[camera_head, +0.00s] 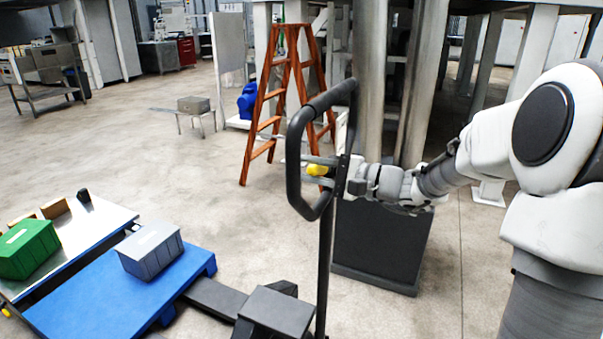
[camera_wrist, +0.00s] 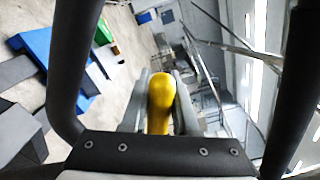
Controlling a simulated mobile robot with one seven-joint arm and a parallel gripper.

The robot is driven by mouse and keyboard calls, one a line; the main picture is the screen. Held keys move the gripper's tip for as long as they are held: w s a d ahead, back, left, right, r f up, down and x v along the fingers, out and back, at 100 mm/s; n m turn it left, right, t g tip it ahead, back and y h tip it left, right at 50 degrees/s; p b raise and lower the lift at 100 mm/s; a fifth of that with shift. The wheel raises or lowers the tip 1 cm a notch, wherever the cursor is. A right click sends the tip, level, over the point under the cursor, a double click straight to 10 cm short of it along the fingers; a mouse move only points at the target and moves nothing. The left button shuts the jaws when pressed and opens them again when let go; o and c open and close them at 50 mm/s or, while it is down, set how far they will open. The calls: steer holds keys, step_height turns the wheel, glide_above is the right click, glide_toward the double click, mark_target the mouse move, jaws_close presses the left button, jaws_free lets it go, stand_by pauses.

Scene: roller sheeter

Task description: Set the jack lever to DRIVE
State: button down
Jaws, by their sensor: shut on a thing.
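The jack lever (camera_head: 317,170) is a small yellow lever inside the black loop handle (camera_head: 294,165) of the pallet jack. In the wrist view the yellow lever (camera_wrist: 160,98) stands between the two grey fingers. My gripper (camera_head: 318,170) reaches into the loop from the right and is shut on the lever. The wrist view shows my gripper (camera_wrist: 160,95) with a finger at each side of it. The handle's black bars (camera_wrist: 72,70) frame both sides of that view. No DRIVE marking can be read, so the lever's setting cannot be told.
The jack's dark body (camera_head: 272,312) is below the handle. A blue pallet (camera_head: 95,300) with a grey bin (camera_head: 150,250) lies at the left, beside a green bin (camera_head: 28,250). An orange ladder (camera_head: 268,110) and a dark box (camera_head: 380,245) stand behind. Open floor lies at the left back.

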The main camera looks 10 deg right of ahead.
steer(key=shift+s+a+f+n+b, duration=0.15)
steer(key=shift+f+n+b, duration=0.35)
steer(key=shift+b, duration=0.4)
steer(key=shift+s+f+n+b, duration=0.1)
steer(key=shift+f+n+b, duration=0.4)
steer(key=shift+b, duration=0.4)
steer(key=c, duration=0.7)
jaws_free()
steer(key=shift+r, duration=0.1)
steer(key=p+v, duration=0.2)
steer(key=v, duration=1.5)
steer(key=shift+s+d, duration=0.1)
steer(key=shift+d, duration=0.1)
